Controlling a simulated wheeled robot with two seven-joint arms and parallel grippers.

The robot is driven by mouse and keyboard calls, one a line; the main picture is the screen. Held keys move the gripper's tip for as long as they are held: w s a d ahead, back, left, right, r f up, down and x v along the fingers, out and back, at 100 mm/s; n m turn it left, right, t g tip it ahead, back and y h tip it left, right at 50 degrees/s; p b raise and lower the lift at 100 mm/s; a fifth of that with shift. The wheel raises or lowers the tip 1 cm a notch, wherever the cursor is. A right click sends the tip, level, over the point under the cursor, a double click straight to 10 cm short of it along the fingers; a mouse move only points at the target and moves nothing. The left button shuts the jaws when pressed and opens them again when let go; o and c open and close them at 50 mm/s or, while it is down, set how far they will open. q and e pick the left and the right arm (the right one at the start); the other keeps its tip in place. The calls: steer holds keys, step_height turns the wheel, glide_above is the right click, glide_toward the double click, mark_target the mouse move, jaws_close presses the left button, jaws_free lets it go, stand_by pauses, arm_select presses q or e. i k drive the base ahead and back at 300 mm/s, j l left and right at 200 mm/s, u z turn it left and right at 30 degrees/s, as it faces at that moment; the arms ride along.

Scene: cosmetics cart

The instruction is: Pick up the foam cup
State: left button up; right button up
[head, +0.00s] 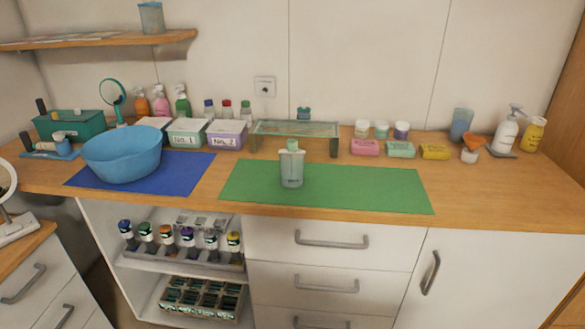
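No thing here is labelled as the foam cup, and I cannot tell which one it is. A pale, see-through bottle-like container (291,168) with a narrower top stands upright on the green mat (370,190). A blue-grey cup (461,124) stands at the back right of the counter. Another blue-grey cup (152,18) stands on the wall shelf (100,40). Neither of my grippers is in view.
A blue basin (122,155) sits on the blue mat (190,180) at left. A small raised glass stand (295,129) is behind the container. Soap bars (400,149) and a white pump bottle (506,133) are at right. The green mat's right half is clear.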

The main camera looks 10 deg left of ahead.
mark_target(291, 171)
steer(key=i+l+u, duration=0.2)
steer(key=i+l, duration=0.15)
steer(key=i, duration=0.15)
steer(key=i+l+u, duration=0.15)
steer(key=i+l, duration=0.25)
steer(key=i, duration=0.1)
